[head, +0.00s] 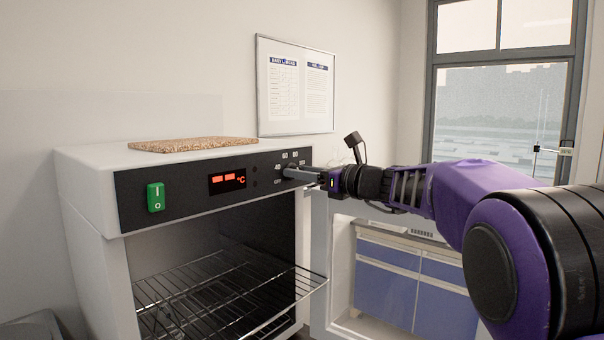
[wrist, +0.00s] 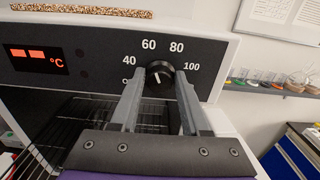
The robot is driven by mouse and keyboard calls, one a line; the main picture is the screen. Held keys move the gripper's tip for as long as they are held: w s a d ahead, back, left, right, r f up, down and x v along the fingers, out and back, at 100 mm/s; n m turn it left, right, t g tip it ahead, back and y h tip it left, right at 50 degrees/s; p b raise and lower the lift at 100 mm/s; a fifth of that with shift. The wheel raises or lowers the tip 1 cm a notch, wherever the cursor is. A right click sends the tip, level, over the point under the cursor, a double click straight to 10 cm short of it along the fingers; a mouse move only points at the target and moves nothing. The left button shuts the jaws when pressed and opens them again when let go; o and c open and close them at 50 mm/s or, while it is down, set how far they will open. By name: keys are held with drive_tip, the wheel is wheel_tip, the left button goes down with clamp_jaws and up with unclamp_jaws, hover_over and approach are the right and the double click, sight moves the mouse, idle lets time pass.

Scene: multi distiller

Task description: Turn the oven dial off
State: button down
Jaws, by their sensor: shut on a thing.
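The oven (head: 85,165) is a white box with a black control panel (head: 215,192). Its round black dial (wrist: 160,75) sits among the printed marks 40, 60, 80 and 100. A mark at the lower left of the dial is partly hidden by a finger. A short white line shows on the dial's face, but its exact setting is hard to tell. My gripper (wrist: 161,73) is shut on the dial, one grey finger on each side. In the head view my gripper (head: 290,172) reaches the panel from the right and hides most of the dial.
A green power switch (head: 155,197) and a red display (head: 228,181) with dashes are on the panel. The oven is open, with wire racks (head: 215,285) inside. A speckled board (head: 190,145) lies on top. Blue cabinets (head: 385,290) stand behind, below a window (head: 500,110).

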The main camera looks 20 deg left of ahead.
drive_tip(key=shift+f+n+b, duration=0.1)
drive_tip(key=shift+n+b, duration=0.25)
drive_tip(key=shift+n, duration=0.05)
drive_tip(key=n+b, duration=1)
drive_tip(key=n, duration=0.6)
drive_tip(key=shift+s+n, duration=0.15)
drive_tip(key=shift+n, duration=0.25)
drive_tip(key=shift+c, duration=2.3)
unclamp_jaws()
drive_tip(key=shift+a+n, duration=0.1)
drive_tip(key=shift+n, duration=0.2)
